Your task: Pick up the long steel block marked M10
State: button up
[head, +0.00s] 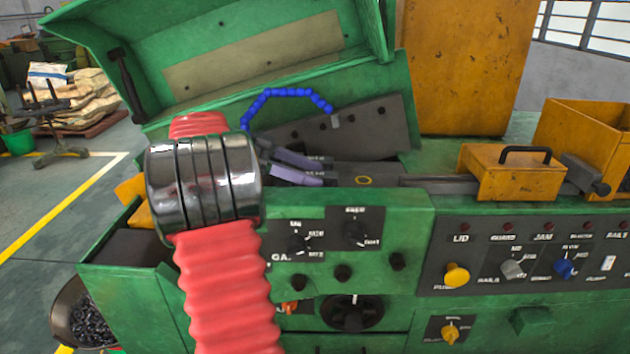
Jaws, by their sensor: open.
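My gripper (319,173) reaches into the opened green machine, its two pale purple-grey fingers pointing right and apart. Grey steel blocks (345,172) lie in the machine bed at and just beyond the fingertips. Small pale markings show on them near the fingers, but they are too small to read, so I cannot tell which block is M10. The fingers partly hide the blocks, and I cannot tell whether they touch them. My red bellows sleeve and chrome wrist rings cover the left part of the machine front.
The green lid (230,60) stands raised above the bed. A blue jointed hose (290,93) arches behind my gripper. A yellow box with a black handle (512,172) stands right of the bed. The front panel (540,262) carries knobs. A bowl of dark parts (88,318) is lower left.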

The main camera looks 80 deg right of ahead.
jog(key=shift+x, duration=0.8)
jog(key=shift+c, duration=0.3)
grip_shut()
